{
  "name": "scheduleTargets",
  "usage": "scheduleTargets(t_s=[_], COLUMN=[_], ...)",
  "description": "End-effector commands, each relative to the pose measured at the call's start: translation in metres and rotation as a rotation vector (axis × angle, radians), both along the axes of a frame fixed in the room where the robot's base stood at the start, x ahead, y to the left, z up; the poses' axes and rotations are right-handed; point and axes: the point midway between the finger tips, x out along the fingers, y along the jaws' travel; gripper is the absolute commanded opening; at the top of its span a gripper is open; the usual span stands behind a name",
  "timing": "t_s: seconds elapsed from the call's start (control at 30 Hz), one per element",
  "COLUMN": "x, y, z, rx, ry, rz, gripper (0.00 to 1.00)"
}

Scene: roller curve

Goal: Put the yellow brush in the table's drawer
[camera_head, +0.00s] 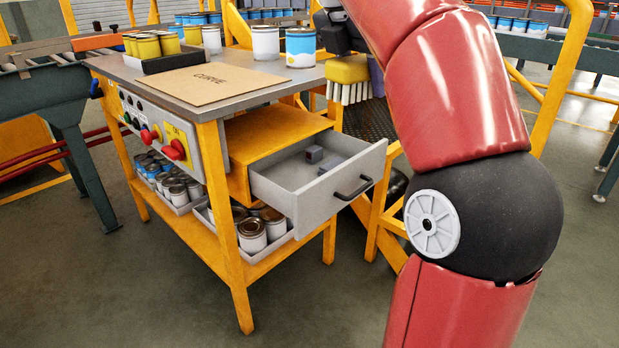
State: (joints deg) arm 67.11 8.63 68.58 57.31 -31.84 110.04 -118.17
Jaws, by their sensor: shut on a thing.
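The yellow brush (349,70), with pale bristles pointing down, hangs in the air just past the table's right end. A few small grey blocks lie inside the drawer. The brush is above and behind the drawer's handle end, clear of it. The table (290,80) has a grey top and yellow legs.
A brown board marked CURVE (205,84) lies on the tabletop. Cans fill trays on the lower shelf (255,250). A red switch (174,150) is on the side panel. Floor in front is clear.

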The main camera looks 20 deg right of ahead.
Motion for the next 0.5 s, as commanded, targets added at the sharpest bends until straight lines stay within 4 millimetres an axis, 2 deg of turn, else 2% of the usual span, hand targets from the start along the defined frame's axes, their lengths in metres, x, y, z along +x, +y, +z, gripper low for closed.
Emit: scheduleTargets(t_s=[0.27, 0.37, 0.5], x=[0.005, 0.006, 0.012], y=[0.012, 0.017, 0.029], z=[-0.043, -0.065, -0.107], rx=[-0.002, -0.002, 0.002], ry=[0.004, 0.004, 0.007], rz=[-0.133, -0.201, -0.327], gripper=[0.21, 0.21, 0.21])
